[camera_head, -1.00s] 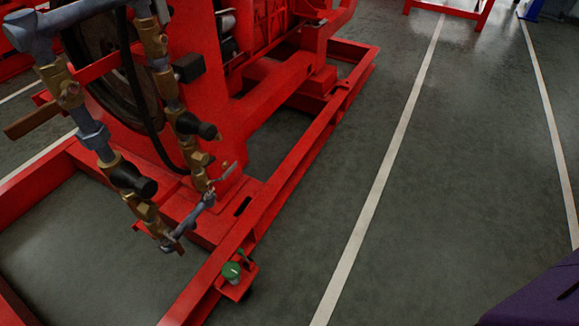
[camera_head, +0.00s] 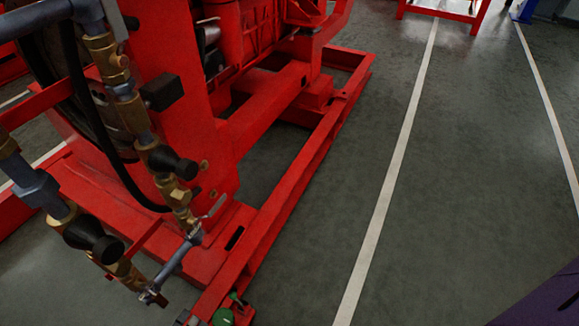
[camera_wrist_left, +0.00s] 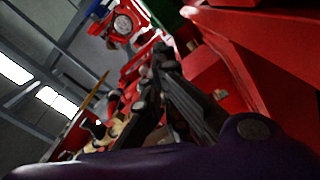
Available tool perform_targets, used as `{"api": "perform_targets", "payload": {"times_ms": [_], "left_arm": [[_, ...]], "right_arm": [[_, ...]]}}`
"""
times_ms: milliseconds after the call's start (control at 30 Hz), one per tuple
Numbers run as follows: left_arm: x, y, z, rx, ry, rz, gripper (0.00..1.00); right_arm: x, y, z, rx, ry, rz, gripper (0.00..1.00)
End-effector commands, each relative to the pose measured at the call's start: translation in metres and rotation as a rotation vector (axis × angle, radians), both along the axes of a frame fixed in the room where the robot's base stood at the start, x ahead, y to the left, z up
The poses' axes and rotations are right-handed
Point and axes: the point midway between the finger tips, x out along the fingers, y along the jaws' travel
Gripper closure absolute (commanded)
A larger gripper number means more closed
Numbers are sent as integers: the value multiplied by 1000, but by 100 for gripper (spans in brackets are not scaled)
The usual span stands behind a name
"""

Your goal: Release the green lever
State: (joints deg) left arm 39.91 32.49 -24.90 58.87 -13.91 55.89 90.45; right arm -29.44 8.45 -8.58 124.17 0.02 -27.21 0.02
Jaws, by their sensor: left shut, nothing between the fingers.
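The green lever (camera_head: 237,299) is a small handle beside a round green part (camera_head: 223,317), on a red bracket at the outer side of the red frame rail, at the bottom edge of the head view. The tip of my left gripper (camera_head: 184,318) just shows as grey pieces at the bottom edge, a little left of the green part and apart from it in the picture. In the left wrist view my left gripper (camera_wrist_left: 161,57) shows dark fingers closed together, with nothing between them. A dark green surface (camera_wrist_left: 162,12) lies just beyond the fingertips there. My right gripper does not show.
The red pumpset frame (camera_head: 290,200) fills the left and middle. Grey pipes with brass valves (camera_head: 172,192) stand above the rail, left of the lever. The grey floor (camera_head: 480,180) to the right is clear, with white lines.

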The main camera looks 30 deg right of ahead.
Motion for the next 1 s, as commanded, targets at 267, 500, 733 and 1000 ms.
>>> {"api": "perform_targets", "payload": {"times_ms": [267, 500, 733, 1000], "left_arm": [[6, -10, 0, -3, -2, 0, 100], [31, -44, 0, -3, -2, 1, 100], [52, -72, -1, -1, -1, 1, 100], [59, -81, 0, 0, 0, 1, 100]], "right_arm": [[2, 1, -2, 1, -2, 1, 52], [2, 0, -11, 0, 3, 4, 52], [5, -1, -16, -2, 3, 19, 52], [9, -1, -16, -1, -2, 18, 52]]}}
